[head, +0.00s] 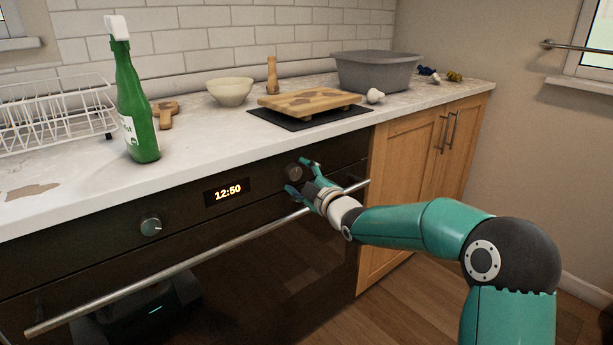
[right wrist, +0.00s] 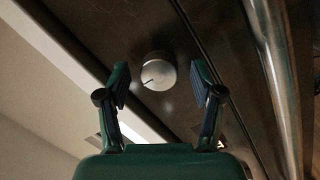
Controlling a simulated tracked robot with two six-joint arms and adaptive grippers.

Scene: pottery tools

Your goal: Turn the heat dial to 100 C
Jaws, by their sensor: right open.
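Two round dials sit on the dark oven front. The left dial (head: 151,227) is left of the lit clock display (head: 228,192), which reads 12:50. The right dial (head: 294,172) is right of the display, and in the right wrist view a silver dial (right wrist: 158,73) with a dark pointer mark shows just beyond my fingers. My right gripper (head: 301,177) is open in front of the right dial, and its fingertips (right wrist: 160,84) are on either side of the dial with gaps. Any temperature markings are too small to read. My left gripper is not in view.
The oven's long handle bar (head: 190,262) runs below the dials, close under my right gripper. The counter above holds a green bottle (head: 137,105), a bowl (head: 230,92), a cutting board (head: 309,102) and a grey tub (head: 377,72).

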